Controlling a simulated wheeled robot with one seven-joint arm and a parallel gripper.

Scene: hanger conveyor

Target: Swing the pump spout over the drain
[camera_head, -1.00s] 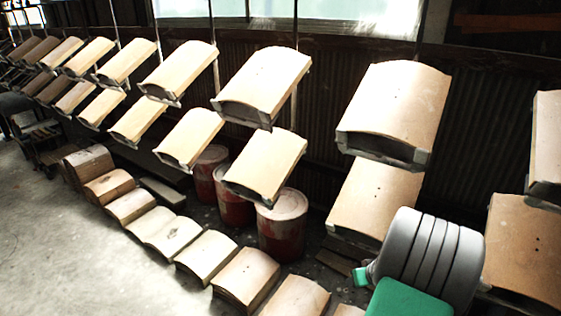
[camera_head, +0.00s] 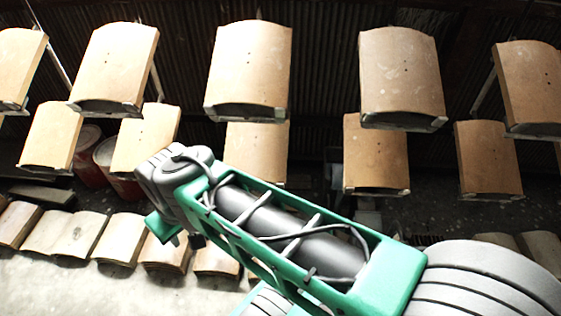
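I see no pump, spout or drain in the head view. My green and grey arm crosses the lower middle and right of the head view, with a grey joint at its upper left end. My gripper does not show in this frame. My arm hides part of the floor and of the panels behind it.
Curved tan panels (camera_head: 250,62) hang in two rows across the view. Curved pieces (camera_head: 122,238) lie in a row on the floor (camera_head: 60,285) at lower left. Red drums (camera_head: 88,165) stand behind the lower panels at left. A dark corrugated wall (camera_head: 185,60) closes the back.

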